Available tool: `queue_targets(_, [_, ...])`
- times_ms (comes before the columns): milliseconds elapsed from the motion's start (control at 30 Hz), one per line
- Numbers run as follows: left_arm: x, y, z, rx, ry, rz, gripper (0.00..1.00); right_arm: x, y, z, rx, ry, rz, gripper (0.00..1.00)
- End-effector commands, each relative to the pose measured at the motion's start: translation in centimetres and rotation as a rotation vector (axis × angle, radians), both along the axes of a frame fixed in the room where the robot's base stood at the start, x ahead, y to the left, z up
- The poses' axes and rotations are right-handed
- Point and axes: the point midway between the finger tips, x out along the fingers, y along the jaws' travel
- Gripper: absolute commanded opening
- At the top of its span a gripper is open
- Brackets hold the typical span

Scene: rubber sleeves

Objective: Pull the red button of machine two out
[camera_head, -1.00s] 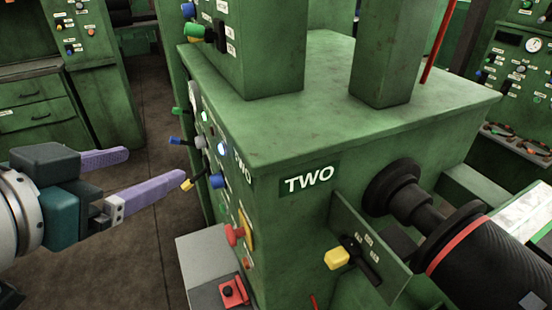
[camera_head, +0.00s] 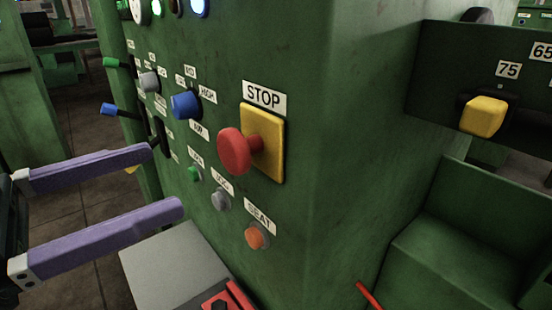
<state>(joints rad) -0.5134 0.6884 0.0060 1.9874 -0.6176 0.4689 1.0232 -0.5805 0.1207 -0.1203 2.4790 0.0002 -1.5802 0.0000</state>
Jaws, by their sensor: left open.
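The red button (camera_head: 234,151) is a mushroom-shaped knob on a short stem. It stands out from a yellow square plate (camera_head: 268,143) under a STOP label on the green panel of the machine (camera_head: 315,190). My left gripper (camera_head: 166,180) comes in from the left with two purple fingers spread apart and nothing between them. Its fingertips are to the left of the red button, apart from it in the picture. The number of the machine does not show in this view now. My right gripper is not in view.
A blue knob (camera_head: 186,106), a small green button (camera_head: 193,173), a grey button (camera_head: 220,199) and an orange button (camera_head: 257,238) surround the red button. A grey box (camera_head: 178,268) with a red part lies below. A yellow knob (camera_head: 484,116) sits at right.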

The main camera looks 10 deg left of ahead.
Motion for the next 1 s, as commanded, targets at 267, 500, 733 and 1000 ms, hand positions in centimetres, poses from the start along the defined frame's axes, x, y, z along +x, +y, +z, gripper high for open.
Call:
queue_targets(267, [2.6,-2.2,0.3,0.000,-0.007,-0.004,0.89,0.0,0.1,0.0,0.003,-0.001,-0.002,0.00])
queue_targets(500, [5.6,-4.8,0.3,-0.001,-0.005,-0.003,0.89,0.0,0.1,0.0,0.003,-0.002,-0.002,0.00])
queue_targets(733, [7.2,-6.1,0.2,0.000,-0.002,-0.001,0.89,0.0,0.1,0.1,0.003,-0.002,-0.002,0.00])
queue_targets(1000, [7.5,-6.3,0.1,-0.001,-0.001,-0.001,0.89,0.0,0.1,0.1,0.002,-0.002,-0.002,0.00])
